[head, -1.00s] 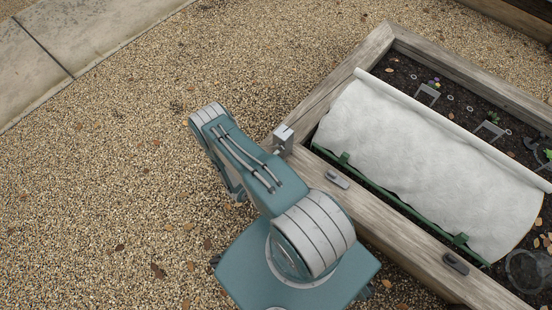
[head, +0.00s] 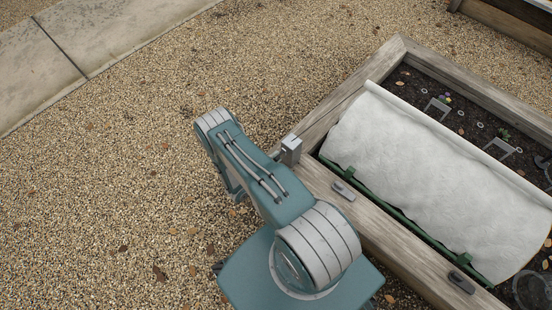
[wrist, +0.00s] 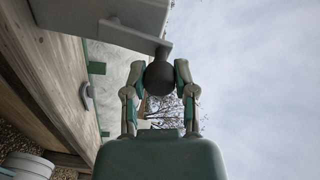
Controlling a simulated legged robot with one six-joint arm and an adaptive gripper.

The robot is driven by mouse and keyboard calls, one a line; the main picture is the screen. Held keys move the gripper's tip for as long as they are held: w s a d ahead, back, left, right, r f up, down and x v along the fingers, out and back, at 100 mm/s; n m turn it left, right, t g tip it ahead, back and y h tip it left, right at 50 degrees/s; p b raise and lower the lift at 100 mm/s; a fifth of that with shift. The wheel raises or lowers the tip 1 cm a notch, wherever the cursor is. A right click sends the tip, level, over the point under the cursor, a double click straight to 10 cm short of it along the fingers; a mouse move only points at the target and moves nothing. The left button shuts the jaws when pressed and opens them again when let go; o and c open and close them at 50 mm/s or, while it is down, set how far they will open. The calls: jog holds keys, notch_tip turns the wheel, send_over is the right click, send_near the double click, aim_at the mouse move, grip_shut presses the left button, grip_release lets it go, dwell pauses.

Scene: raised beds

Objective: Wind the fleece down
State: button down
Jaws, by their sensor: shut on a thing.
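The white fleece (head: 435,180) lies spread over the raised bed, with a pale bar (head: 450,140) along its far edge and a green strip (head: 400,217) along its near edge. A grey box (head: 291,149) sits at the bed's near left timber; in the wrist view the grey housing (wrist: 105,20) carries a short arm ending in a dark round knob (wrist: 159,79). My gripper (wrist: 160,88) is shut on this knob, one finger on each side. In the head view my own arm hides the gripper and knob.
Two grey clips (head: 343,190) (head: 461,282) sit on the near timber (head: 375,235). Dark soil (head: 425,85) with small grey hoops (head: 437,108) shows beyond the fleece. A clear round container (head: 532,290) stands at the lower right. Gravel (head: 100,180) left of the bed is open.

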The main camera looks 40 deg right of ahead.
jog(key=shift+s+f, duration=0.2)
jog(key=c, duration=0.6)
grip_release()
jog(key=shift+c, duration=0.2)
jog(key=shift+o, duration=1.2)
jog(key=shift+w, duration=0.1)
jog(key=s+a, duration=0.1)
jog(key=a, duration=1.1)
jog(key=shift+r, duration=0.15)
